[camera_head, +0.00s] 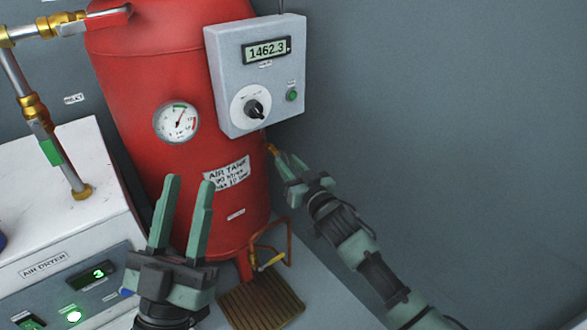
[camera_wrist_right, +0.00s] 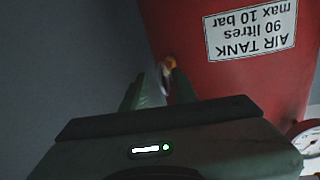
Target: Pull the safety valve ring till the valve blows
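The safety valve's brass-orange tip (camera_head: 270,148) shows small at the right side of the red air tank (camera_head: 165,65), below the grey control box. It also shows in the right wrist view (camera_wrist_right: 171,62), right at my fingertips. A small pale, blurred piece shows between the fingers there; I cannot make out the ring clearly. My right gripper (camera_head: 281,158) reaches up to the valve, its fingers close together, and I cannot tell whether they grip anything. My left gripper (camera_head: 190,182) is open and empty, pointing up in front of the tank.
The grey control box (camera_head: 225,75) reads 1462.3 and has a knob and a green button. A round gauge (camera_head: 177,122) is on the tank. The white air dryer (camera_head: 75,200) stands at the left.

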